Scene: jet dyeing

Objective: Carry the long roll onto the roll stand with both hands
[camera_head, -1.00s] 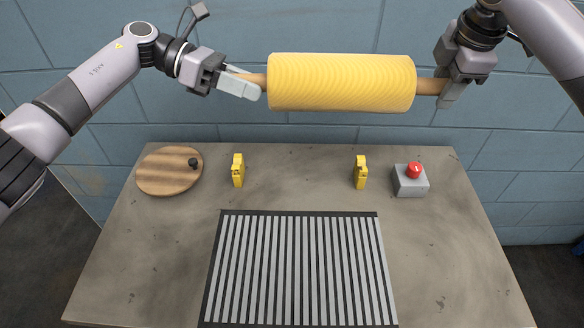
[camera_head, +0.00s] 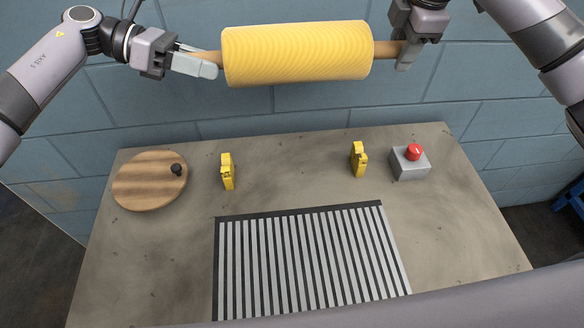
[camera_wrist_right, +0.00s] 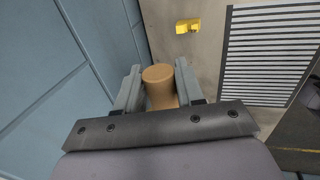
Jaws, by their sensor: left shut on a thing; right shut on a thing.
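The long roll (camera_head: 297,53) is yellow with tan wooden core ends and hangs in the air above the back of the table, nearly level. My left gripper (camera_head: 206,62) is shut on its left core end. My right gripper (camera_head: 405,52) is shut on its right core end. In the right wrist view that core end (camera_wrist_right: 160,85) sits between the two fingers. The roll stand appears as two small yellow brackets, a left one (camera_head: 227,171) and a right one (camera_head: 358,159), upright on the table below the roll. One yellow bracket (camera_wrist_right: 188,26) also shows in the right wrist view.
The table (camera_head: 300,185) carries a round wooden board (camera_head: 140,187) with a dark knob at left, a grey box with a red button (camera_head: 412,160) at right, and a striped grate (camera_head: 310,262) in front. A blue block wall (camera_head: 300,110) stands behind.

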